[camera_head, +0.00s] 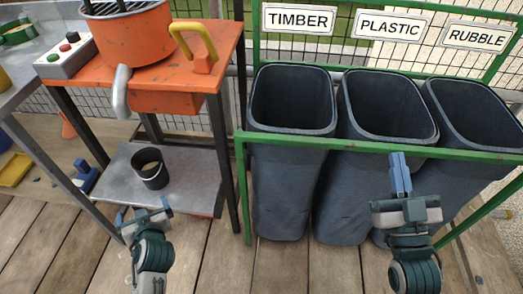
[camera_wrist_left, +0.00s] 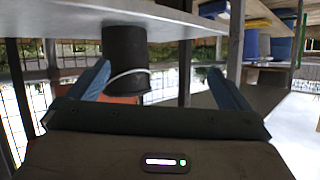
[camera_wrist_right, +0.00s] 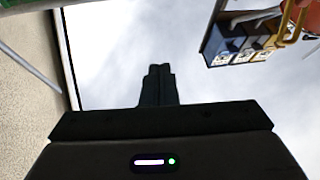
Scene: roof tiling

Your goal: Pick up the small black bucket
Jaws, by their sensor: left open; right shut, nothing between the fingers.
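The small black bucket (camera_head: 150,169) stands upright on the grey lower shelf (camera_head: 118,190) of the orange stand. In the left wrist view the bucket (camera_wrist_left: 127,58) appears upside down, with a pale curved handle across it, and lies in line with the space between my fingers. My left gripper (camera_head: 144,208) is open and empty, just in front of the shelf's near edge and short of the bucket. My right gripper (camera_head: 400,162) is shut and empty, in front of the bins; its closed fingers also show in the right wrist view (camera_wrist_right: 158,85).
An orange stand (camera_head: 222,65) with a mixer-like drum (camera_head: 128,38) rises over the shelf, and its dark legs (camera_head: 224,150) flank the bucket. Timber, plastic and rubble bins (camera_head: 285,185) stand right behind a green rail (camera_head: 370,146). A metal table (camera_head: 15,85) is at left.

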